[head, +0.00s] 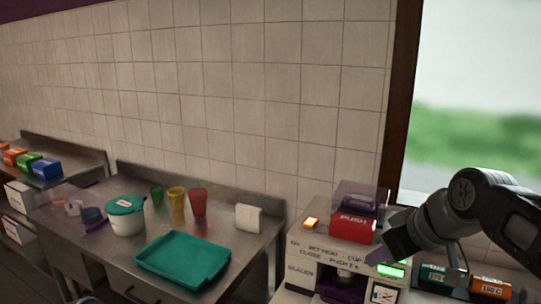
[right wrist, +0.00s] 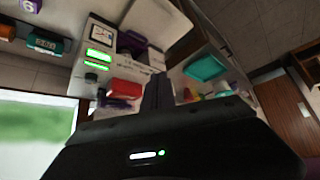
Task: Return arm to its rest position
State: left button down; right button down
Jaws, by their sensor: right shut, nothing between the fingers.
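My right gripper (head: 381,249) comes in from the right in the head view. It hangs in front of the sealing machine (head: 325,254), near its red push block (head: 353,226) and green display (head: 391,270). In the right wrist view the fingers (right wrist: 158,92) are shut together with nothing between them. The machine's red block (right wrist: 126,88) and green displays (right wrist: 98,60) show beside the fingers there. My left gripper is not in view.
A steel table left of the machine holds a teal tray (head: 184,260), a lidded white tub (head: 126,216), green, yellow and red cups (head: 198,203) and a white block (head: 248,218).

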jog(key=w+a+f+m+t, duration=0.1)
jog(key=w+a+f, duration=0.2)
jog(key=f, duration=0.2)
jog(key=w+a+f+m, duration=0.1)
jog(key=w+a+f, duration=0.25)
jog(key=f, duration=0.25)
jog(key=s+a+f+m+g+b, duration=0.1)
jog(key=s+a+f+m, duration=0.1)
jog(key=f, duration=1.1)
jog(key=s+a+f+m+b, duration=0.1)
jog(key=s+a+f, duration=0.1)
jog(key=f, duration=1)
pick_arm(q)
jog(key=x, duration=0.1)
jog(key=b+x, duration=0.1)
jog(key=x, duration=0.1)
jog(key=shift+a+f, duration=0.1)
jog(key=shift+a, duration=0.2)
pick_arm(e)
jog(key=s+a+f+m+g, duration=0.2)
jog(key=s+f+g, duration=0.4)
jog(key=s+f, duration=1.6)
jog(key=s, duration=0.3)
jog(key=shift+f+y, duration=0.15)
jog(key=shift+y, duration=0.25)
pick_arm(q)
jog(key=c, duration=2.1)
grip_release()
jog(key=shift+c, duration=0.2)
